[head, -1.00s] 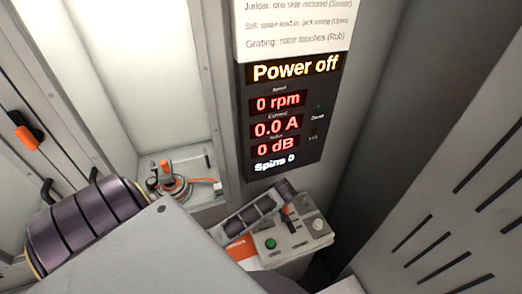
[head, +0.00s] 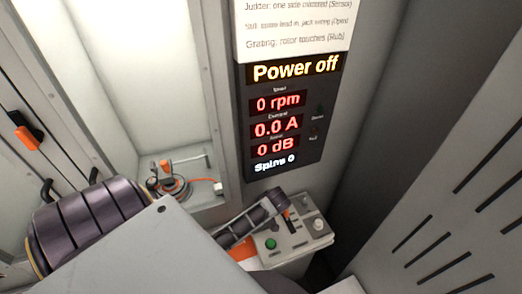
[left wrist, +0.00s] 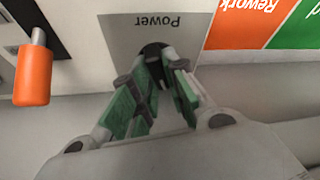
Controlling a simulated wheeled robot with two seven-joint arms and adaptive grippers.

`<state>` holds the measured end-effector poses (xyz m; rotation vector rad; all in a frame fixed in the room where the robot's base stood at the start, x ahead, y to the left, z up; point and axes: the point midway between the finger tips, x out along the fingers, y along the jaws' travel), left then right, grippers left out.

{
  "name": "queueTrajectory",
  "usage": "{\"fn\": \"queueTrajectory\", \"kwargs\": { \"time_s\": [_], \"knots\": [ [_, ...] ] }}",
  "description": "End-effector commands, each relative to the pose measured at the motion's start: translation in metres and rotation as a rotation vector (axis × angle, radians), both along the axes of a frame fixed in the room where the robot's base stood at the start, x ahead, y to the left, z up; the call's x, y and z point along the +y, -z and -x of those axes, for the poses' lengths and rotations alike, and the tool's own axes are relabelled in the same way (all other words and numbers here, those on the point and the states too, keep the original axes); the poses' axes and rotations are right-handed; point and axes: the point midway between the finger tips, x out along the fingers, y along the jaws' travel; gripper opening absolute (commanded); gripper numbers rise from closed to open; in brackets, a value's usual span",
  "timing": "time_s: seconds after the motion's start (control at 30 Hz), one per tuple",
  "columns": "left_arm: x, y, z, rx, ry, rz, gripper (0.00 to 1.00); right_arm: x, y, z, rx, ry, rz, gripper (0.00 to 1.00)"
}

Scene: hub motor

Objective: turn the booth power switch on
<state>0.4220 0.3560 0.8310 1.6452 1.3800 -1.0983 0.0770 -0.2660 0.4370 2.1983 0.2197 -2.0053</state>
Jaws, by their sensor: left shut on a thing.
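In the left wrist view a grey plate marked "Power" (left wrist: 125,38), its lettering upside down, carries a small dark switch (left wrist: 153,48). My left gripper (left wrist: 157,68), with green pads, reaches the plate and is shut on this switch, which is partly hidden between the fingertips. In the head view my own arm covers the switch area, and I cannot make out the fingertips there. The display (head: 288,125) reads "Power off", 0 rpm, 0.0 A and 0 dB. My right gripper is not in view.
An orange handle (left wrist: 33,75) stands beside the power plate in the left wrist view, with an orange "Rework" panel (left wrist: 245,22) on the other side. A control box with a green button (head: 270,243) is below the display. A slotted grey panel (head: 450,190) stands at right.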

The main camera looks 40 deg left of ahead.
Motion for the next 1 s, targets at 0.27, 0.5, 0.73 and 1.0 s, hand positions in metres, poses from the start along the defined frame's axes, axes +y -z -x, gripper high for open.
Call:
{"fn": "queueTrajectory", "kwargs": {
  "time_s": [0.27,0.5,0.73,1.0],
  "knots": [
    [0.0009,0.0011,0.0024,0.002,0.216,0.000,0.00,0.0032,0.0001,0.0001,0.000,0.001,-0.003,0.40],
    [0.0011,0.0008,0.0026,0.002,0.405,0.000,0.00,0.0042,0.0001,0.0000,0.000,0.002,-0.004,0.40],
    [0.0018,0.0009,0.0031,0.003,0.587,-0.001,0.00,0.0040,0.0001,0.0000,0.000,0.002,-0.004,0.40],
    [0.0027,0.0010,0.0037,0.003,0.799,-0.001,0.00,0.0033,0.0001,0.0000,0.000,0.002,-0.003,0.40]
  ]
}}
